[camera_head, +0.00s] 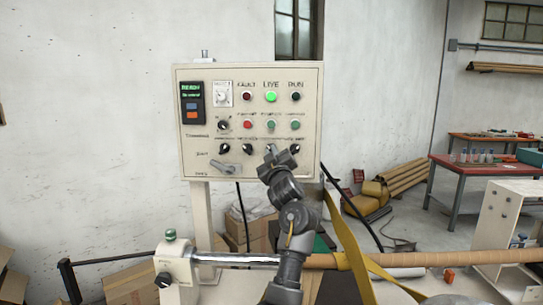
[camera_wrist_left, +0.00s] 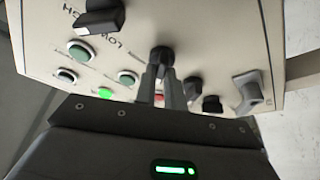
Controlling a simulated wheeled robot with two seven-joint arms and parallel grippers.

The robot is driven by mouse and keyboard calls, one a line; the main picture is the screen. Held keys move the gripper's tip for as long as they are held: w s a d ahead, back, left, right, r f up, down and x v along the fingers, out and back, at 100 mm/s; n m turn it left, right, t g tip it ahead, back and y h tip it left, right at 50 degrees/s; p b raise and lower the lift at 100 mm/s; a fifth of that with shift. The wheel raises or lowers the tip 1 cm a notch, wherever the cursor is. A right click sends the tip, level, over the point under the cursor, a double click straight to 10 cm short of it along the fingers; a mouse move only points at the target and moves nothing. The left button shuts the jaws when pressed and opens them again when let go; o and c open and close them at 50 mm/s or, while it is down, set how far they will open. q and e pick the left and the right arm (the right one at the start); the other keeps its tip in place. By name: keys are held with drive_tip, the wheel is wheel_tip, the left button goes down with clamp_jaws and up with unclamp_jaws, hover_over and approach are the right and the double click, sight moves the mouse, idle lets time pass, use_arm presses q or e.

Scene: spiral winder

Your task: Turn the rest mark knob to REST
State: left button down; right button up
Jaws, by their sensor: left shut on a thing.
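A cream control panel (camera_head: 250,100) stands upright in front of me, with rows of lamps, buttons and dark knobs. My left gripper (camera_head: 272,151) is at the lower right of the panel face. In the left wrist view the gripper (camera_wrist_left: 161,78) is shut on a small black knob (camera_wrist_left: 162,55), its fingers on either side. The head view shows little of this knob because the gripper covers it. The knob's small label is not legible, so I cannot read its name or setting. My right gripper is not in view.
Other black knobs (camera_wrist_left: 193,89) and a grey lever (camera_wrist_left: 247,92) sit close to the fingers; the lever also shows in the head view (camera_head: 223,167). A larger black knob (camera_wrist_left: 98,15) is on the other side. A metal roller (camera_head: 235,260) runs below the panel.

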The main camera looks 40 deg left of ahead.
use_arm(q)
drive_tip(key=shift+r, duration=0.25)
drive_tip(key=c, duration=1.8)
unclamp_jaws()
drive_tip(key=o, duration=0.3)
drive_tip(key=shift+f, duration=0.15)
drive_tip(key=b+v, duration=0.4)
drive_tip(key=v, duration=0.6)
drive_tip(key=shift+s+d+f, duration=0.15)
drive_tip(key=shift+s+d, duration=0.05)
drive_tip(key=shift+d, duration=0.1)
